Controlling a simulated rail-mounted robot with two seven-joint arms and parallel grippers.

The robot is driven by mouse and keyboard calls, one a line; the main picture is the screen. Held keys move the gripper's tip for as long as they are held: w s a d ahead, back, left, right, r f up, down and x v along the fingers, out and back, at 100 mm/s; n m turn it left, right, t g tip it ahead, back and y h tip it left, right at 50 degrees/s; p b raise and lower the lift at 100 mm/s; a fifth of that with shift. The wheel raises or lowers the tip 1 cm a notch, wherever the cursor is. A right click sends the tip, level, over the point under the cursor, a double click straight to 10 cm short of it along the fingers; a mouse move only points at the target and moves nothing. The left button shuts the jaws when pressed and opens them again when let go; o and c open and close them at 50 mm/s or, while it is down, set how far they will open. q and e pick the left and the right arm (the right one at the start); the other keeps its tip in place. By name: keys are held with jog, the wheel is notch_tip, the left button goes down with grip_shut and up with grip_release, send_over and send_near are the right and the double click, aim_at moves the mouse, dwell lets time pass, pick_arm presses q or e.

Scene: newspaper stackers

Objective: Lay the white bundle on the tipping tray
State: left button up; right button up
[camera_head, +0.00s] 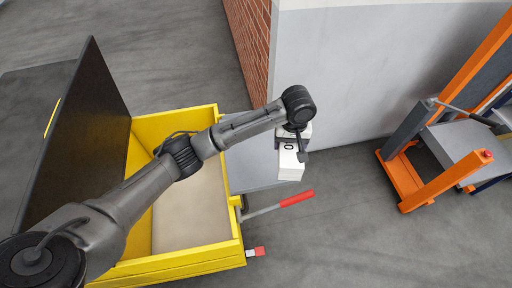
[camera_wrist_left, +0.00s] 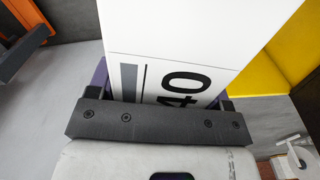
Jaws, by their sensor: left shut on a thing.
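The white bundle (camera_head: 291,170) is a pale block in the head view, hanging from my left gripper (camera_head: 292,142) to the right of the yellow-framed bin. In the left wrist view, the bundle (camera_wrist_left: 190,35) fills the upper middle, with a printed label reading "40" beside the jaws. My left gripper is shut on it. A flat grey plate (camera_head: 252,172) lies behind and left of the bundle, against the yellow frame. I cannot tell whether this plate or the beige-floored bin is the tipping tray. My right gripper is not in view.
The yellow bin (camera_head: 228,256) has a beige floor and a tall black panel (camera_head: 85,130) at its left. A red-handled lever (camera_head: 297,198) sticks out on its right. A grey wall block (camera_head: 365,80) stands behind. An orange lift frame (camera_head: 402,180) stands right, with open floor between.

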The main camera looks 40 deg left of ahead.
pick_arm(q)
notch_tip(320, 180, down, 8)
jog(key=a+n, duration=0.3)
send_over(252, 161)
notch_tip(252, 161, down, 7)
jog(key=shift+f, duration=0.15)
jog(key=shift+f, duration=1.95)
jog(key=shift+d+f, duration=0.1)
jog(key=shift+f, duration=0.1)
jog(key=o, duration=1.6)
notch_tip(252, 161, up, 12)
jog(key=shift+r+p, duration=0.1)
jog(key=shift+p, duration=0.2)
